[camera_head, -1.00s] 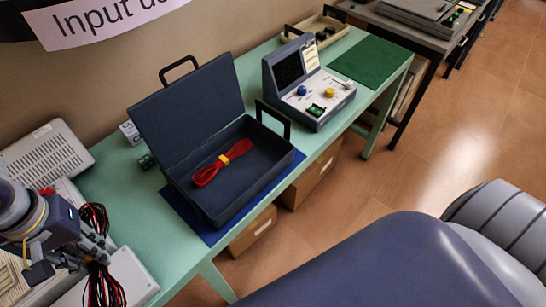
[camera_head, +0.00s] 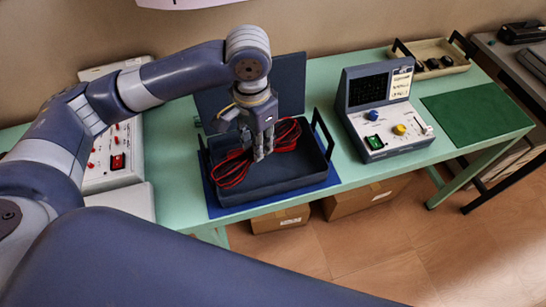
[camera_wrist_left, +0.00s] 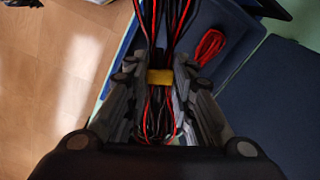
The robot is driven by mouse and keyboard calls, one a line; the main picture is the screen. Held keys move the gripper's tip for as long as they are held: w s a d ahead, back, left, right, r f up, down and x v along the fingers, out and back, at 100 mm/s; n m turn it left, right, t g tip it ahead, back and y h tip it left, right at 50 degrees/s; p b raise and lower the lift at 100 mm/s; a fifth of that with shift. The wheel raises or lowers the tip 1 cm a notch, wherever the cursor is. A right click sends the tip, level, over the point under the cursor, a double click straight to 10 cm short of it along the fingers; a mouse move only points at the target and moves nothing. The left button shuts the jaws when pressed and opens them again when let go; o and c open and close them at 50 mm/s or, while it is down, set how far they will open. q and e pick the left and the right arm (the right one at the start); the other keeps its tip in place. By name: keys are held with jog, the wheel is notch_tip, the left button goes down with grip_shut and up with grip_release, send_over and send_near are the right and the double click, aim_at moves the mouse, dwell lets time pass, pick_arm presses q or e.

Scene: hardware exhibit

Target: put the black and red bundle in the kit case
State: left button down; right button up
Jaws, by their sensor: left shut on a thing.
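The black and red bundle (camera_head: 232,168) is in my left gripper (camera_head: 262,152), over the open kit case (camera_head: 270,185). In the left wrist view, the left gripper (camera_wrist_left: 160,95) is shut around the bundle's yellow tie (camera_wrist_left: 160,77), and black and red wire loops (camera_wrist_left: 165,20) extend on both sides. I cannot tell whether the loops touch the case floor. A separate red bundle (camera_wrist_left: 210,47) lies inside the case, beside the held bundle in the wrist view. In the head view, the gripper and held wires largely hide it. My right gripper is not in view.
The case's raised lid (camera_head: 285,85) stands behind it. A grey instrument with knobs (camera_head: 375,115) stands to the right, before a green mat (camera_head: 478,115) and beige tray (camera_head: 440,60). A white panel device (camera_head: 112,160) is at left. Boxes (camera_head: 365,195) sit below.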

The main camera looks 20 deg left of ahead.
pick_arm(q)
jog(key=w+f+m, duration=0.1)
jog(key=m, duration=0.1)
jog(key=w+d+f+m, duration=0.1)
jog(key=f+m, duration=0.1)
jog(key=shift+w+d+f+b, duration=0.1)
jog(key=shift+d+f+b, duration=0.15)
jog(key=shift+b, duration=0.1)
jog(key=shift+w+d+f+m, duration=0.15)
jog(key=shift+d+f+m, duration=0.1)
jog(key=shift+m, duration=0.15)
send_over(270, 176)
notch_tip(270, 176, down, 5)
jog(key=shift+f+p, duration=0.2)
jog(key=shift+p, duration=0.15)
jog(key=shift+f, duration=2.4)
jog(key=c, duration=1.4)
grip_release()
jog(key=shift+f, duration=0.1)
jog(key=shift+o, duration=0.2)
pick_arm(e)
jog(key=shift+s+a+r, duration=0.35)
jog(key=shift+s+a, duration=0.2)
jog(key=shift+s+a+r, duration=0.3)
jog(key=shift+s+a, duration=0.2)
